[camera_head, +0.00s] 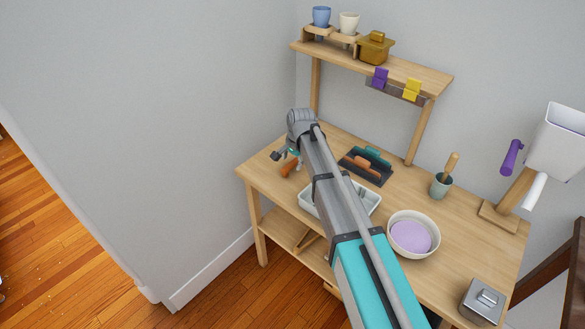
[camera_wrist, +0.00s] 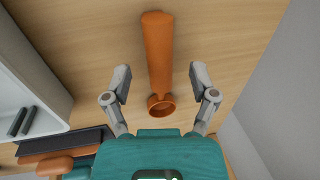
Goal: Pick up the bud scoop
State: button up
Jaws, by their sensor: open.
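The bud scoop is an orange-brown tool with a long tapered handle and a small round cup. It lies on the wooden table (camera_head: 460,225) near its far left corner. In the wrist view the scoop (camera_wrist: 158,55) is in the upper middle, handle up and cup toward me. My gripper (camera_wrist: 160,77) is open, one finger on each side of the scoop's lower handle, with gaps on both sides. I cannot tell the remaining height. In the head view the scoop (camera_head: 290,167) shows just below my gripper (camera_head: 284,155), partly hidden by it.
A white tray (camera_wrist: 35,85) stands left of the scoop in the wrist view. A dark mat (camera_head: 376,179) holds orange and teal tools. A bowl with lilac contents (camera_head: 410,252), a cup with a wooden-handled tool (camera_head: 440,186) and a metal box (camera_head: 478,305) stand farther right.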

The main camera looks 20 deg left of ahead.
jog(key=shift+w+a+f+b, duration=0.1)
jog(key=shift+a+f+b, duration=0.05)
jog(key=shift+f+b, duration=0.45)
jog(key=shift+w+a+f+b, duration=0.1)
jog(key=shift+f+b, duration=0.3)
jog(key=shift+f, duration=0.3)
grip_shut()
jog(key=shift+r, duration=0.2)
notch_tip(320, 180, up, 3)
jog(key=p, duration=0.3)
jog(key=shift+f, duration=0.1)
jog(key=s+d+r+p, duration=0.8)
jog(key=s+r+p, duration=0.2)
jog(key=s, duration=0.1)
jog(key=shift+s, duration=0.35)
jog(key=shift+s+a+f, duration=0.1)
jog(key=shift+a, duration=0.05)
dwell(0.6)
